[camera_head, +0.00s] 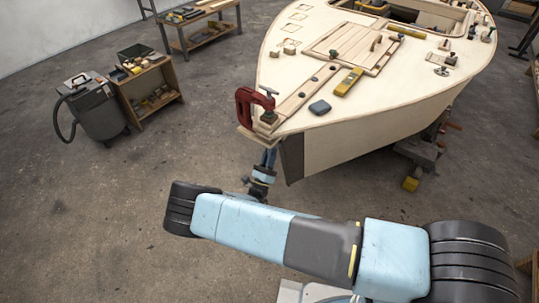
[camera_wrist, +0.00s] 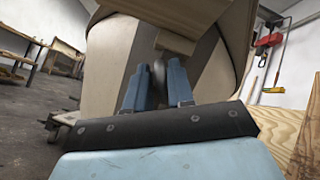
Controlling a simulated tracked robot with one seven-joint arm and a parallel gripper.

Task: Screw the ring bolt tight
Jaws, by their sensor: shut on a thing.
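The ring bolt (camera_wrist: 159,66) shows as a small dark rounded piece between my two blue fingers in the wrist view, below a wooden block at the end of the hull. My gripper (camera_wrist: 159,80) is shut on it, one finger on each side. Its thread and how far it sits in the wood are hidden. In the head view my gripper (camera_head: 268,158) reaches up under the near tip of the plywood hull (camera_head: 340,135), and the bolt is hidden there.
A red clamp (camera_head: 245,107) grips the hull tip just above my gripper. A grey vacuum (camera_head: 95,105) and a wooden shelf (camera_head: 150,90) stand left. The floor between is clear.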

